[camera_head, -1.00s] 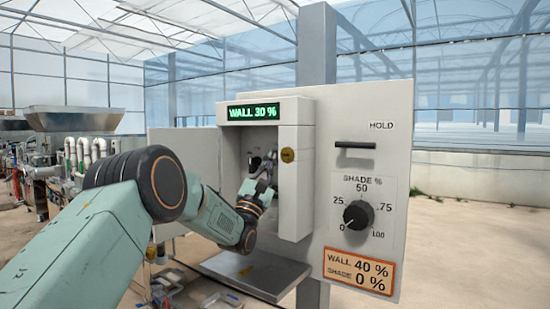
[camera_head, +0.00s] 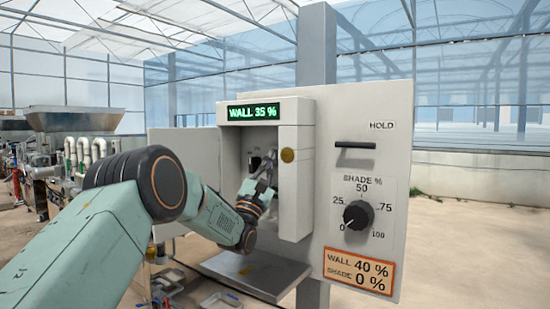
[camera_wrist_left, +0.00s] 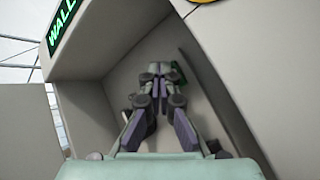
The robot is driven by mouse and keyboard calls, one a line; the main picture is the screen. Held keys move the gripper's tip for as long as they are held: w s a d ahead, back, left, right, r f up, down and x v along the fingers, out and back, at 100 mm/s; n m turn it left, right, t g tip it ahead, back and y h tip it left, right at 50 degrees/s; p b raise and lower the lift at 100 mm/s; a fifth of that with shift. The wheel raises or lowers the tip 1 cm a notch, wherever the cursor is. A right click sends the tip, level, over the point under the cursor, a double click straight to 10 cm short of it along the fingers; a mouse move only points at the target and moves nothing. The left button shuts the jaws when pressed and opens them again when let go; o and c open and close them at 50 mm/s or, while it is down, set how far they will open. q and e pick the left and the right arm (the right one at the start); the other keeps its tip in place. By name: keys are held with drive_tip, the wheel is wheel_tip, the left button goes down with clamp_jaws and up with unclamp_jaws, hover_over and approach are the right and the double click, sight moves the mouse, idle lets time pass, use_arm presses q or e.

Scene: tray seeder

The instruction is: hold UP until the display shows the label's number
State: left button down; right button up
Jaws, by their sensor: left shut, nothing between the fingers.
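The display (camera_head: 252,112) at the top of the control box reads WALL 35 % in green. Part of it also shows in the left wrist view (camera_wrist_left: 60,25). The orange-framed label (camera_head: 359,271) on the panel reads WALL 40 %, SHADE 0 %. My left gripper (camera_head: 268,160) is inside the recess under the display, its fingers shut with nothing between them. In the left wrist view the fingertips (camera_wrist_left: 158,70) are together at the recess's back wall, beside a small green part (camera_wrist_left: 178,72). The gripper mostly hides the UP control. My right gripper is not in view.
The grey panel (camera_head: 400,150) carries a dark HOLD handle (camera_head: 355,145) and a black SHADE knob (camera_head: 357,215) pointing near 0. A brass disc (camera_head: 287,155) sits on the box's side. A grey shelf (camera_head: 255,270) juts out below. Seeding machinery (camera_head: 72,119) stands at the left.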

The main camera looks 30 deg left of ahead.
use_arm(q)
drive_tip(key=shift+s, duration=0.8)
drive_tip(key=shift+s+a, duration=0.1)
drive_tip(key=shift+s+a+p, duration=0.15)
drive_tip(key=shift+s+p, duration=0.7)
drive_tip(key=shift+s, duration=1.55)
drive_tip(key=shift+f, duration=0.1)
